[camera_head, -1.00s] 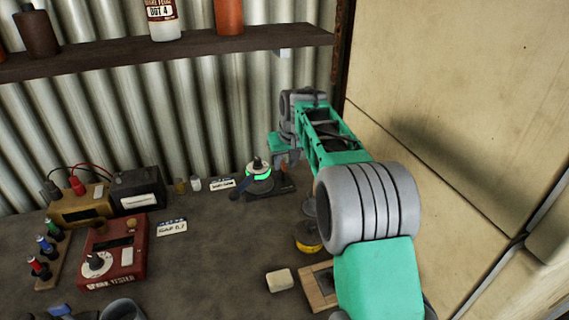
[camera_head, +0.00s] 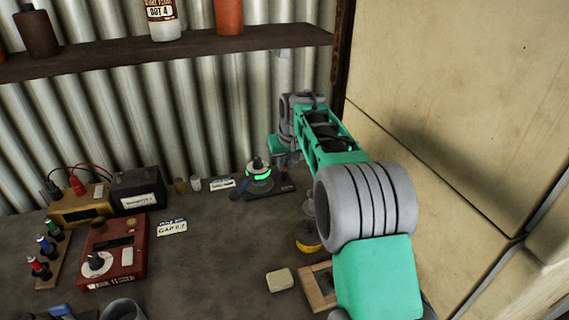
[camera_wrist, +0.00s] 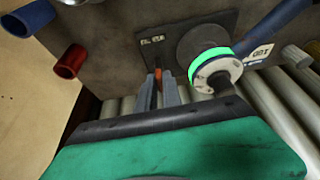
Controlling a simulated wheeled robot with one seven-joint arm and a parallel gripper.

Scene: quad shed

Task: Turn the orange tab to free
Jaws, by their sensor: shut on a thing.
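The orange tab (camera_wrist: 159,75) stands on a dark plate (camera_wrist: 172,22) in the wrist view. My gripper (camera_wrist: 163,86) is shut on it, with one grey finger on each side. Small pale lettering, too blurred to read, is on the plate beyond the tab. A round device with a glowing green ring (camera_wrist: 216,52) sits next to the tab. In the head view the device (camera_head: 259,174) is on the same plate at the back of the bench, and my gripper (camera_head: 283,162) reaches down beside it. The tab is hidden there.
In the wrist view, a red tube (camera_wrist: 70,62) and a blue tube (camera_wrist: 32,17) stand left of my gripper. The head view shows a red tester (camera_head: 113,252), a pale block (camera_head: 279,280) and a yellow round thing (camera_head: 308,243). A shelf (camera_head: 170,50) runs above; a wall panel stands right.

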